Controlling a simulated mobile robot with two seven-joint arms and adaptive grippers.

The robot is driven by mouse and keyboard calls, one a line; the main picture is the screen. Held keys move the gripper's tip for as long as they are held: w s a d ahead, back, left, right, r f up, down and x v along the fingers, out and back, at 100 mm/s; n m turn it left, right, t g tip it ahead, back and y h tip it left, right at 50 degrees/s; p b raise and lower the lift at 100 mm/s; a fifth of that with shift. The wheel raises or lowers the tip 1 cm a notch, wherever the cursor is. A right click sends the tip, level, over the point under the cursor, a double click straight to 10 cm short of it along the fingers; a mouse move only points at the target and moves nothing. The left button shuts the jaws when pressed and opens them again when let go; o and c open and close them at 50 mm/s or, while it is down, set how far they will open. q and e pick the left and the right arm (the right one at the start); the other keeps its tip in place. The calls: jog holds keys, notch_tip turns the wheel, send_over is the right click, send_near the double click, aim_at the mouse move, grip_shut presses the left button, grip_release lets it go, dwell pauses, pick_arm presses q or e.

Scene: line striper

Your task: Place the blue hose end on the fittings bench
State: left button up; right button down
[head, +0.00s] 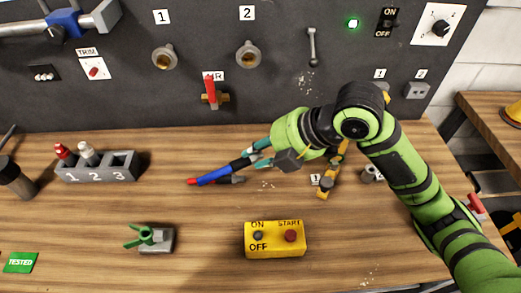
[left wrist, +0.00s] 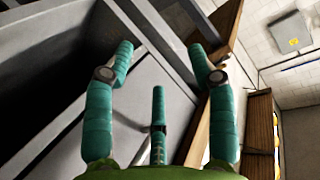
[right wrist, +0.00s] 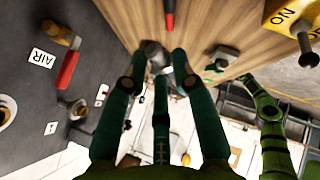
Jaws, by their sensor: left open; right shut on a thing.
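My right gripper (head: 255,156) is shut on the dark end of the blue hose end (head: 215,176), which points down and left over the wooden bench top (head: 110,210). I cannot tell whether its blue tip touches the wood. The right gripper's teal fingers also show in the right wrist view (right wrist: 162,62), where no blue part can be made out. A dark piece with a red tip (head: 193,182) lies close by the blue one; it shows in the right wrist view (right wrist: 169,14). My left gripper (left wrist: 165,60) is open and empty, away from the bench top.
A grey numbered holder (head: 100,171) has red and white-topped pieces in it. A yellow ON/OFF START box (head: 274,240) and a green-handled clamp (head: 150,238) stand in front. A dark panel (head: 130,105) rises behind. Another wooden surface (head: 490,105) is at right. Bare wood lies left of centre.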

pick_arm(q)
jog(key=s+d+f+m+g+h, duration=0.1)
jog(key=s+d+f+m+h, duration=0.2)
jog(key=d+f, duration=0.85)
jog(key=s+d+f+m+h, duration=0.1)
jog(key=d+f+m+h, duration=0.3)
jog(key=d+f, duration=0.75)
jog(key=s+d+f+m+g+h, duration=0.1)
jog(key=d+f+m+h, duration=0.1)
jog(key=d, duration=1.4)
jog(key=s+d+f+m+g+h, duration=0.1)
jog(key=s+d+m+g+h, duration=0.1)
jog(key=d, duration=1.4)
jog(key=shift+s+f+m+h, duration=0.25)
jog(key=shift+f+m+h, duration=0.1)
jog(key=shift+m+h, duration=0.6)
pick_arm(e)
jog(key=w+d+r+m+t+h, duration=0.1)
jog(key=d+r+m+t+h, duration=0.1)
jog(key=d+m, duration=0.4)
jog(key=w+d+r+m+t+h, duration=0.2)
jog(key=d+r+m+h, duration=0.3)
jog(key=d, duration=0.4)
jog(key=shift+w+r+m, duration=0.2)
jog(key=shift+r+m, duration=0.5)
jog(key=shift+r, duration=0.2)
